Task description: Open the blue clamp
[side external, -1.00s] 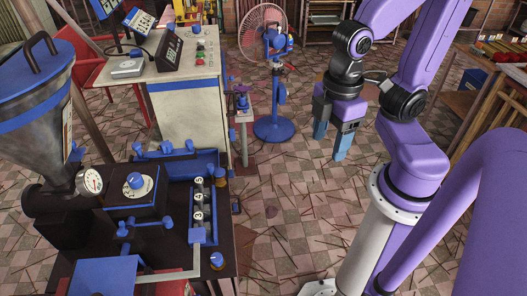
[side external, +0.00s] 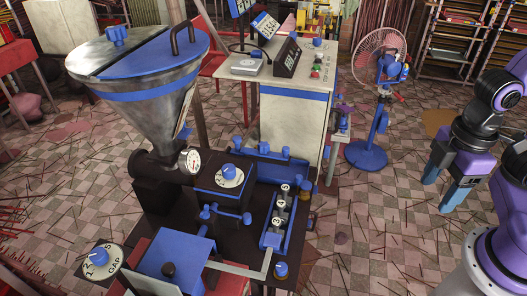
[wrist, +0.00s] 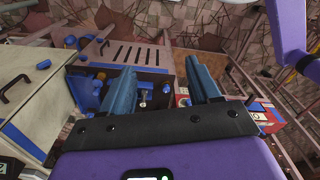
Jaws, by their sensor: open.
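The extruder machine (side external: 195,180) stands left of centre in the side view and carries several blue knobs, levers and fittings. A blue handled fitting (side external: 224,213) sits on its front, and a blue bar fitting (side external: 262,152) lies along its back. I cannot tell which blue part is the clamp. My gripper (side external: 443,184) hangs at the right, fingers down, open and empty, well apart from the machine. The wrist view shows its two blue fingers (wrist: 160,70) spread, with small blue parts (wrist: 97,85) beyond and left of them.
A steel hopper (side external: 140,95) with a blue lid rises over the machine. A white cabinet (side external: 292,120) with displays and a blue-based fan (side external: 366,155) stand behind. A gap dial (side external: 100,260) is at front left. Open tiled floor lies between the machine and my gripper.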

